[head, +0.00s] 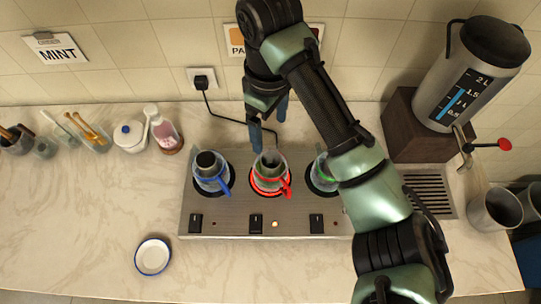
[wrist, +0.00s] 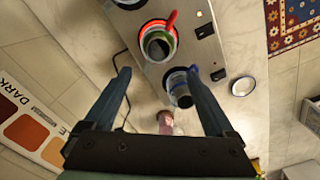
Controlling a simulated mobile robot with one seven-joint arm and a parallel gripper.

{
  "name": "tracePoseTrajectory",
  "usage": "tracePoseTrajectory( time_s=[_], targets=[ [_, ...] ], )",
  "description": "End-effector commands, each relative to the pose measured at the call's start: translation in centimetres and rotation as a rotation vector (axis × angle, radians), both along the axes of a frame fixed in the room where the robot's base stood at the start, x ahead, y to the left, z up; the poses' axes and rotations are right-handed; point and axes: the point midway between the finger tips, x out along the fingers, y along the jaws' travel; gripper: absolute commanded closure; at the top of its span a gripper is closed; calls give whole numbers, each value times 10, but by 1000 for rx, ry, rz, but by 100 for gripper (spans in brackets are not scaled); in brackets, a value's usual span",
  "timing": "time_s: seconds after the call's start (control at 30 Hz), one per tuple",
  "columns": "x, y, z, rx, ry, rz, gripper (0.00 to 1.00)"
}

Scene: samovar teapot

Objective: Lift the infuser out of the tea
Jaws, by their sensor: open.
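Three small pots stand in a row on a hotplate (head: 230,222): one with a blue handle (head: 225,187), one with a red handle (head: 285,187) on a glowing red ring, and one with a green handle, partly behind my arm. The red-handled pot also shows in the wrist view (wrist: 158,45), with dark contents. The blue-handled pot (wrist: 182,92) is beside it.
A white, blue-rimmed dish (head: 152,256) lies at the front left. Jars and a pink bottle (head: 166,136) stand at the back left. A water tank (head: 475,75) and metal cups (head: 493,210) stand at the right. A cord runs from the wall socket (head: 202,80). The front left counter is mostly clear.

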Motion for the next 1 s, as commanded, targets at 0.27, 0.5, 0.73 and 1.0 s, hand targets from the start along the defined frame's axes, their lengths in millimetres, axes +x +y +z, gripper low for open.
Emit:
tracePoseTrajectory(
  time_s=[0.27, 0.5, 0.73, 1.0],
  targets=[
    [-1, 2, -58, 5, 2, 0, 11],
    [0, 1, -75, 3, -2, -1, 11],
    [3, -2, -104, 2, 1, -1, 11],
    [3, -1, -123, 1, -2, 1, 11]
  ],
)
